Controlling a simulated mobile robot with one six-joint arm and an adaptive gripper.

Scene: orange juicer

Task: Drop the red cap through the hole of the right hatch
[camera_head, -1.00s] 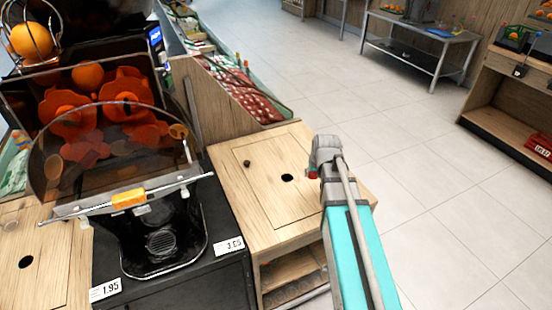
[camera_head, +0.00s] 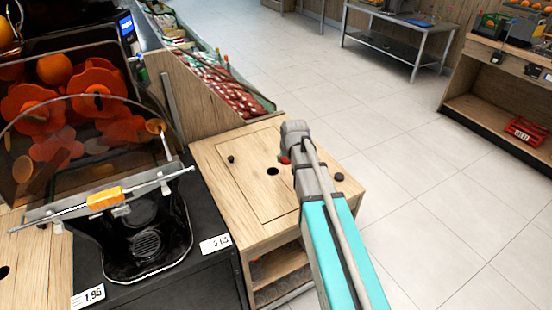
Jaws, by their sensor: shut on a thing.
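The right hatch (camera_head: 250,190) is a wooden panel set in the top of the right counter, with a round dark hole (camera_head: 272,171) in it. The red cap (camera_head: 284,159) shows as a small red spot at the left side of my arm's end, just up and right of the hole in the picture. My gripper (camera_head: 289,156) is shut on the cap; its fingers are mostly hidden behind my arm. The cap's height above the hatch cannot be told.
A black knob (camera_head: 231,159) sits on the hatch, and another dark knob (camera_head: 339,177) is on the counter right of my arm. The juicer (camera_head: 100,150) stands at left. A produce display (camera_head: 215,85) is behind the counter.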

